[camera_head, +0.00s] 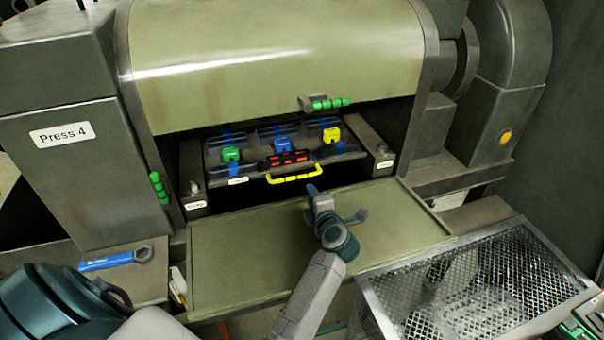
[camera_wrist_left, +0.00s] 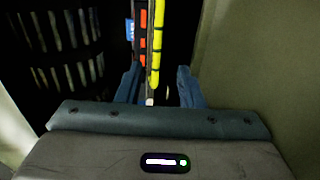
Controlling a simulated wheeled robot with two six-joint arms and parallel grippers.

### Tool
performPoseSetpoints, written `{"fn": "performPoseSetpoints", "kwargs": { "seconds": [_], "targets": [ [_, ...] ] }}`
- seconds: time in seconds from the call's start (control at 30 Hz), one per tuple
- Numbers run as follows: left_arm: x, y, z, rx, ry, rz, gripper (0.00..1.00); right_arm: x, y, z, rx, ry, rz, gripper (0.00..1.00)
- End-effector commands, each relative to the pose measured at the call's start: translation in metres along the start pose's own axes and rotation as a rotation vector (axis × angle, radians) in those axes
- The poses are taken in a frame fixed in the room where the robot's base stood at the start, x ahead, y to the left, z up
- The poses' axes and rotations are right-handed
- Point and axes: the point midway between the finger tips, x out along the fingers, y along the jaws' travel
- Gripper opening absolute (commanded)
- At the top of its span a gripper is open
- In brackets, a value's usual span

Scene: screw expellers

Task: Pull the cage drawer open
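The cage drawer (camera_head: 240,180) is a dark tray in the opening of the press, under its curved cover. A yellow bar handle (camera_head: 293,178) is on its front, with a black block with red marks (camera_head: 287,160) just behind. My left gripper (camera_head: 315,190) is at the right end of the handle. In the left wrist view, its blue fingers (camera_wrist_left: 160,82) are apart, with the yellow handle (camera_wrist_left: 157,40) showing between them, nearer the left finger. I cannot tell whether a finger touches it. My right gripper is not in view.
Green, blue and yellow clips (camera_head: 330,135) sit on the drawer. A flat green panel (camera_head: 240,265) lies below the opening. A blue wrench (camera_head: 115,259) lies at left, and a mesh cage (camera_head: 480,285) stands at lower right. A green-handled latch (camera_head: 328,104) hangs on the cover's edge.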

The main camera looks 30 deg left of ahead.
Motion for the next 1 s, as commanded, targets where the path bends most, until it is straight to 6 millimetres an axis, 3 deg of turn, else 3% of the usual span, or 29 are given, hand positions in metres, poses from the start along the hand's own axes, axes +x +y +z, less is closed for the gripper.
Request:
{"fn": "performPoseSetpoints", "kwargs": {
  "seconds": [0.17, 0.37, 0.6, 0.77, 1.0],
  "targets": [
    [0.021, 0.002, -0.001, 0.002, 0.005, -0.007, 0.34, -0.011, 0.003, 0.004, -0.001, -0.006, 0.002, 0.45],
    [0.061, 0.004, -0.001, 0.002, 0.005, -0.005, 0.34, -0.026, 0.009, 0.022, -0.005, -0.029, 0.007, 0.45],
    [0.096, 0.001, 0.000, 0.000, 0.004, -0.005, 0.34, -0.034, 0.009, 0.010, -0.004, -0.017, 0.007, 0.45],
    [0.105, -0.001, -0.001, -0.001, 0.004, -0.006, 0.34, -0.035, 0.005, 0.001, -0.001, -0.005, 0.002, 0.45],
    [0.106, -0.001, -0.001, -0.002, 0.003, -0.005, 0.34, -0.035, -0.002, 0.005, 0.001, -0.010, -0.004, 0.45]
  ]
}}
